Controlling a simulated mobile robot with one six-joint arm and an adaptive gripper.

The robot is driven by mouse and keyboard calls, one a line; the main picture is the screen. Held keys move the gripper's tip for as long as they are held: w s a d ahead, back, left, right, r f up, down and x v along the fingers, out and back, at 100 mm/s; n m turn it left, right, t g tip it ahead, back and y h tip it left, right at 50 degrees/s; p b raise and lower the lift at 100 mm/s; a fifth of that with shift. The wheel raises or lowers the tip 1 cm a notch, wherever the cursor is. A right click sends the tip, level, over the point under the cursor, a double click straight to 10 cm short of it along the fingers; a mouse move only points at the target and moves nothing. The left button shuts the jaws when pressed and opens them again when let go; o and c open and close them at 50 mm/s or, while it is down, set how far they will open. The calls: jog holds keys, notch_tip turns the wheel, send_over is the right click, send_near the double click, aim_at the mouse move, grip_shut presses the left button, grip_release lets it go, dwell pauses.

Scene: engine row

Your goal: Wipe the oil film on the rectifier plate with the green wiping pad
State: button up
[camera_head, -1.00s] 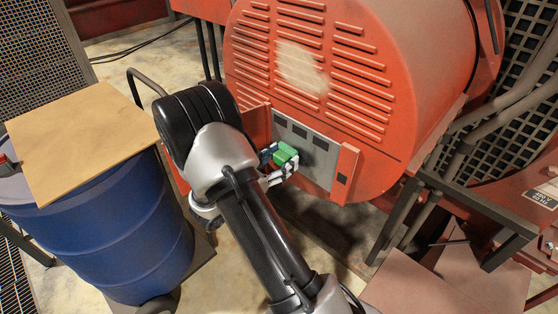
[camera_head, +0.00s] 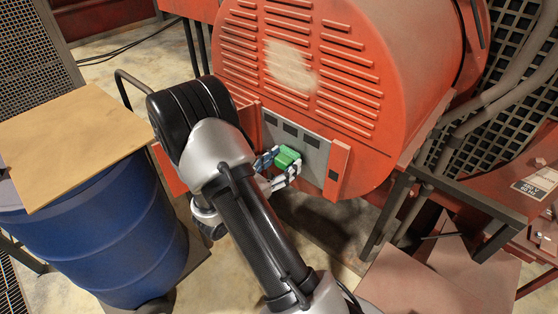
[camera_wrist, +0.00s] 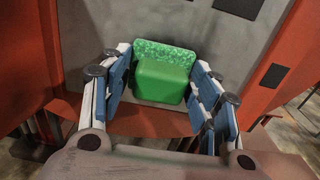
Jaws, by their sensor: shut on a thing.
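The green wiping pad (camera_head: 287,157) is between the fingers of my gripper (camera_head: 277,166), which is shut on it. In the wrist view the pad (camera_wrist: 164,80) shows a plain green block with a speckled green face beyond it, and the fingers of my gripper (camera_wrist: 160,88) flank it. The grey rectifier plate (camera_head: 312,150) with dark square patches is set low on the round red housing, and it fills the background of the wrist view (camera_wrist: 205,45). The pad is in front of the plate's lower part; I cannot tell if they touch. I cannot make out the oil film.
Red upright strips (camera_head: 337,170) border the plate. A blue drum (camera_head: 105,240) with a tan board (camera_head: 70,140) on top stands at the left. A dark metal frame (camera_head: 400,205) and pipes stand at the right. A pale patch (camera_head: 290,66) marks the louvred housing above.

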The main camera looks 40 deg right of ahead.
aim_at(310, 165)
jog(key=shift+s+d, duration=0.2)
jog(key=shift+s, duration=1.55)
jog(key=shift+s+d, duration=0.2)
jog(key=shift+s, duration=1.5)
jog(key=w, duration=1)
jog(key=shift+w+a, duration=0.3)
jog(key=shift+a, duration=0.15)
jog(key=shift+s+d+b, duration=0.2)
jog(key=shift+s, duration=2.45)
jog(key=shift+s+d+b, duration=0.15)
jog(key=shift+s+d, duration=0.05)
jog(key=shift+s, duration=2.45)
jog(key=shift+w+r, duration=0.1)
jog(key=shift+w, duration=0.2)
jog(key=w, duration=1)
jog(key=shift+a, duration=0.35)
